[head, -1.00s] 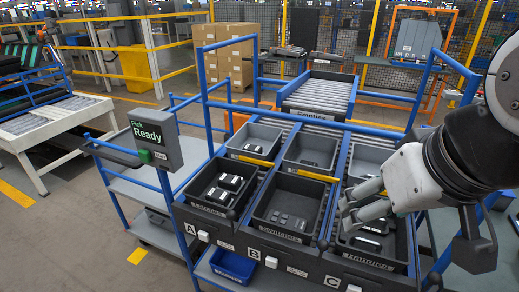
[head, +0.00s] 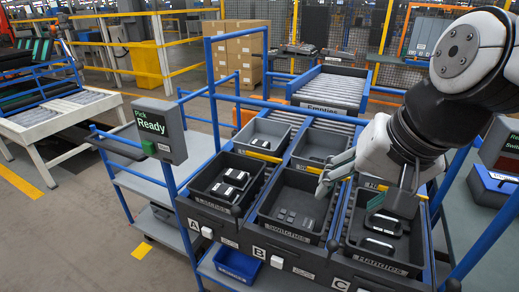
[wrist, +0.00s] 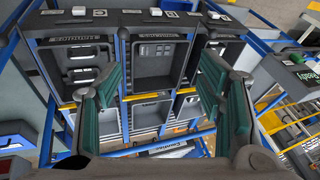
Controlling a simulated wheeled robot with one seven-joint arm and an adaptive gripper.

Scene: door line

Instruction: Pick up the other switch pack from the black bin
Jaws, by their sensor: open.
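The black bin labelled Switches (head: 268,222) is the middle one of the front row, at the sign B. Several small dark grey switch packs (head: 288,217) lie flat on its floor in the head view.
The left bin (head: 212,203) holds black and white pieces; the right bin (head: 385,255) holds handles. Grey bins (head: 260,135) stand behind. Blue frame posts and a rail (head: 290,111) cross near my arm. The Pick Ready sign (head: 158,130) stands at left.

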